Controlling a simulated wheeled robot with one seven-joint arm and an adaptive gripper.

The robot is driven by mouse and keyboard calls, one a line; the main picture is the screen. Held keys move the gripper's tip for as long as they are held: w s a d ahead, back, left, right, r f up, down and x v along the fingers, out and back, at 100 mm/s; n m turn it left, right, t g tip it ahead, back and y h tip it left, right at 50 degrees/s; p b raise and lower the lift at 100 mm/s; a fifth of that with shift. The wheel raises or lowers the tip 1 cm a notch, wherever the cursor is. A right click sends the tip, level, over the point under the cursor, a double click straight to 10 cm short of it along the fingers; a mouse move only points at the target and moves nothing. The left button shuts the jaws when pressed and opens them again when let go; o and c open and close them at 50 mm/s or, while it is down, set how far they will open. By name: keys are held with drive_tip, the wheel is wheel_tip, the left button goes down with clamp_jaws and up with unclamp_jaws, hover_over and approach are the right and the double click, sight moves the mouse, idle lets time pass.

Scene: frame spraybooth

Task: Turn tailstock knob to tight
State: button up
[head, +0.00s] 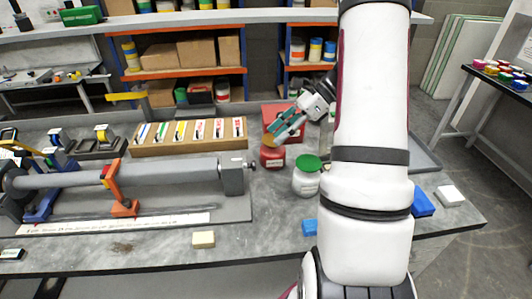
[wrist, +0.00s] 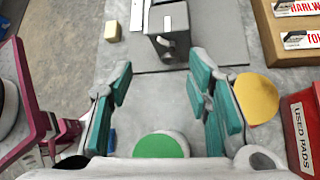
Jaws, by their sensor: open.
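The tailstock (head: 233,178) is a grey block at the right end of a long grey tube on the bench. Its small knob (head: 251,166) sticks out on the block's right side. In the wrist view the tailstock (wrist: 172,22) is at top centre, with the metal knob (wrist: 166,45) on its near face. My gripper (head: 285,124) has teal finger pads and is open and empty. In the head view it is to the right of and above the knob, apart from it. In the wrist view the knob lies beyond the gap of my gripper (wrist: 160,78).
A green-lidded white jar (head: 307,178) and a red jar (head: 272,157) stand near the knob. A red used-pads bin (wrist: 303,132) is at the right of the wrist view. A wooden rack (head: 190,137) stands behind the tube. A yellow block (head: 203,239) lies near the front edge.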

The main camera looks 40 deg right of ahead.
sight(251, 166)
drive_tip(key=w+a+f+n+t+h+p, duration=0.1)
drive_tip(key=w+a+f+p, duration=0.2)
drive_tip(key=f, duration=0.6)
drive_tip(key=shift+a+f+h, duration=0.35)
drive_tip(key=shift+a+h, duration=0.05)
drive_tip(key=shift+a, duration=0.8)
clamp_jaws()
